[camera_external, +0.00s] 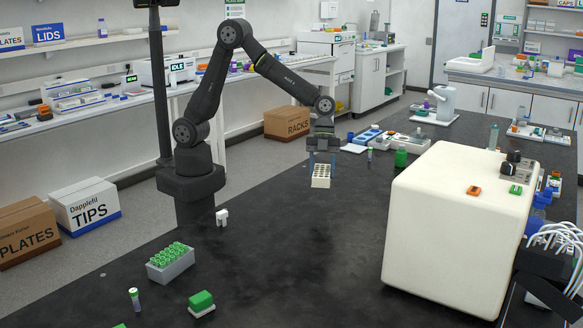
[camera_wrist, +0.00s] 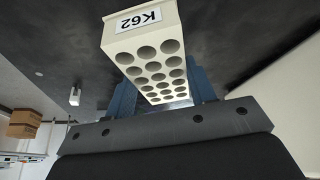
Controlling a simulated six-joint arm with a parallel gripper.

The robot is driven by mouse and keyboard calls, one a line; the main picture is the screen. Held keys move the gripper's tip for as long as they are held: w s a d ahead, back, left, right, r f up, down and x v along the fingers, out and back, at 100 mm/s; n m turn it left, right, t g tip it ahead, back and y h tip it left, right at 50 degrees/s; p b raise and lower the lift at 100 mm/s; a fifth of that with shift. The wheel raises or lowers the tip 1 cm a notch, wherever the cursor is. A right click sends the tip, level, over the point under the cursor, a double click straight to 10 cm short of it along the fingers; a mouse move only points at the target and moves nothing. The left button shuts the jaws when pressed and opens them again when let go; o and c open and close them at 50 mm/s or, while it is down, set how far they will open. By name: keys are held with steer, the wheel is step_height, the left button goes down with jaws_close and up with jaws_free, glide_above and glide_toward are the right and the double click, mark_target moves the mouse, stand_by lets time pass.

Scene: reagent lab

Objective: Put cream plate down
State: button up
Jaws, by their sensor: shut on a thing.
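The cream plate (camera_external: 320,177) is a block with rows of round wells. In the wrist view the plate (camera_wrist: 126,44) shows a white label reading K62 on its near side. My gripper (camera_external: 321,160) is shut on the plate, with blue fingers on both sides of it. The fingers also show in the wrist view (camera_wrist: 162,90). The plate appears held over the black bench top (camera_external: 300,240); I cannot tell whether its underside touches the bench. The wells I see look empty.
A large cream machine (camera_external: 440,230) stands at the right. A grey rack with green-capped tubes (camera_external: 170,262), a lone tube (camera_external: 135,300) and a green-topped block (camera_external: 201,304) are at front left. A small white item (camera_external: 222,217) sits near my base. The middle bench is clear.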

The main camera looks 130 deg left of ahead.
steer(key=w+d+n, duration=0.2)
steer(key=w+d, duration=0.1)
steer(key=d, duration=2.5)
steer(key=s+d+n+t, duration=0.1)
steer(key=s+d, duration=0.3)
steer(key=d, duration=0.8)
steer(key=s+d, duration=0.3)
steer(key=d, duration=0.9)
steer(key=shift+y, duration=0.4)
steer(key=w+a+f, duration=0.1)
steer(key=w+f, duration=0.1)
steer(key=w, duration=0.1)
steer(key=w+a+f, duration=0.2)
steer(key=w, duration=0.1)
steer(key=w+a+f, duration=0.2)
steer(key=w, duration=0.1)
steer(key=shift+w+a+f, duration=0.1)
steer(key=shift+w+a, duration=0.05)
steer(key=shift+f, duration=2)
steer(key=shift+f, duration=0.1)
steer(key=o, duration=1)
steer(key=shift+c, duration=0.2)
